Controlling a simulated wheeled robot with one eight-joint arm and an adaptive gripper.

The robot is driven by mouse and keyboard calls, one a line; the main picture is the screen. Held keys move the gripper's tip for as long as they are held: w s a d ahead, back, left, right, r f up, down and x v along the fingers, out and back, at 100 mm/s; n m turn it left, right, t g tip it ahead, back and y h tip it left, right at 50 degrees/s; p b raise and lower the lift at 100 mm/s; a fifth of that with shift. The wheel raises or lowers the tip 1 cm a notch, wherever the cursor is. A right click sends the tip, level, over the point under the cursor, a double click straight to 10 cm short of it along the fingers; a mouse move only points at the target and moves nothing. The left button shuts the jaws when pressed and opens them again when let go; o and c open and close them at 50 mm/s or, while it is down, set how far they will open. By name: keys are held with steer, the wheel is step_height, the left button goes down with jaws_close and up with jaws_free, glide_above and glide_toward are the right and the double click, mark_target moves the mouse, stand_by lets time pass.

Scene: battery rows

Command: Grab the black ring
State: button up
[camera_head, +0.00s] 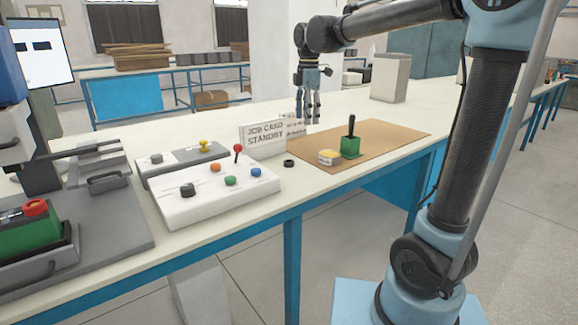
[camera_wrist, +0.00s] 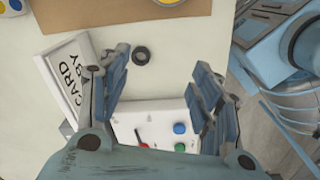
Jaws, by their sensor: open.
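The black ring (camera_head: 289,163) is small and lies flat on the cream tabletop, between the white control box and the brown mat. It also shows in the wrist view (camera_wrist: 141,56), above and just left of the gap between the fingers. My gripper (camera_head: 308,118) hangs over the table, pointing down, behind the ring in the head view. In the wrist view the fingers (camera_wrist: 165,85) are spread apart with nothing held between them. The ring is uncovered and apart from the fingers.
A job card sign (camera_head: 262,139) stands close to the ring. The white control box (camera_head: 220,195) carries coloured knobs and a red-tipped lever. On the brown mat (camera_head: 385,140) are a green block with a black handle (camera_head: 350,146) and a yellow-topped round piece (camera_head: 329,157).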

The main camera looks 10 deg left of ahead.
steer(key=a+n, duration=0.3)
steer(key=a, duration=0.3)
steer(key=f, duration=1.1)
steer(key=shift+w+f, duration=0.25)
steer(key=shift+f, duration=0.05)
steer(key=shift+a+f, duration=0.15)
steer(key=shift+f, duration=2.5)
steer(key=c, duration=0.8)
